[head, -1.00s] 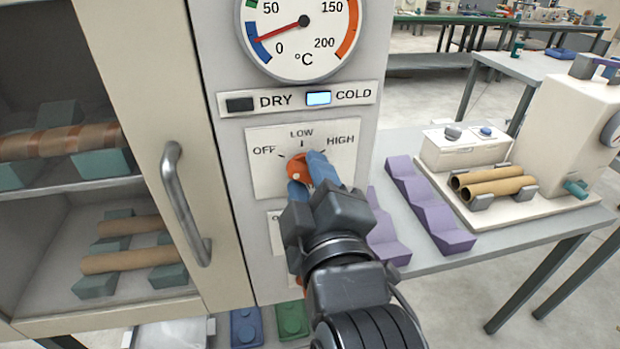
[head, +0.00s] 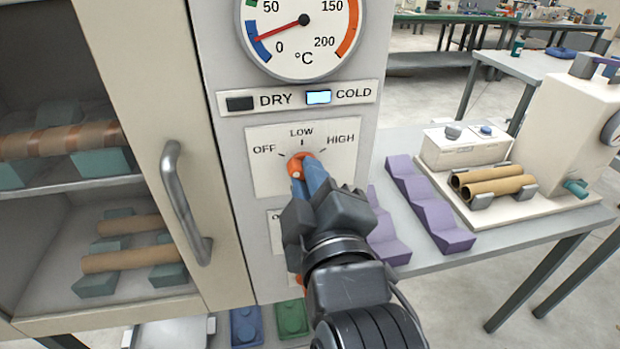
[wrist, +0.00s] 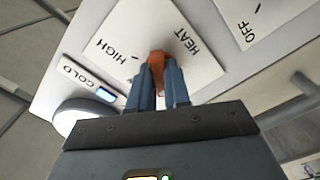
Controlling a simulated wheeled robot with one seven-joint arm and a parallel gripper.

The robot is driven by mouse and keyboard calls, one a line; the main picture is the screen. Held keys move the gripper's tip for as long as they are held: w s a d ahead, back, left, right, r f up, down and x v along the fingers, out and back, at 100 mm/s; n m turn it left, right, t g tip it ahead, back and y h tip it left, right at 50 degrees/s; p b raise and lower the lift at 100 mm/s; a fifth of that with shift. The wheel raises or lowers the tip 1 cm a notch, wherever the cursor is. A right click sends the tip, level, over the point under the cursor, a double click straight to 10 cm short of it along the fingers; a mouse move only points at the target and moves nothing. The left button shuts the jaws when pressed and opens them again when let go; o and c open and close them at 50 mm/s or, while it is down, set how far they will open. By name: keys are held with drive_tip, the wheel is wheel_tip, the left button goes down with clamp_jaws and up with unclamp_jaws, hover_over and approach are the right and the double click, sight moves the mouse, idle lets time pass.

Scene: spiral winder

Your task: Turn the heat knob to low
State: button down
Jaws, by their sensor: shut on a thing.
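The orange heat knob (head: 297,162) sits on a white plate (head: 262,182) marked OFF, LOW and HIGH on the cabinet front. My gripper (head: 307,172) has its blue fingers shut on the knob, reaching from below right in the head view. In the wrist view the knob (wrist: 156,60) shows between the two fingers (wrist: 160,74), beside the words HEAT and HIGH. The fingers cover part of the knob, so I cannot tell where it points.
The COLD lamp (head: 318,97) is lit and the DRY lamp (head: 240,104) is dark. The dial (head: 305,55) needle stands in its blue zone. A second plate (head: 275,228) below is partly hidden by my gripper. A cabinet door handle (head: 180,205) juts out at left; a bench (head: 460,265) stands right.

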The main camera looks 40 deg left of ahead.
drive_tip(key=m+p, duration=0.1)
drive_tip(key=m, duration=1)
drive_tip(key=shift+f+p, duration=0.1)
drive_tip(key=shift+p, duration=0.25)
drive_tip(key=shift+m, duration=0.3)
drive_tip(key=c, duration=1.1)
unclamp_jaws()
drive_tip(key=shift+s, duration=0.1)
drive_tip(key=shift+b+v, duration=0.8)
drive_tip(key=shift+v, duration=3.05)
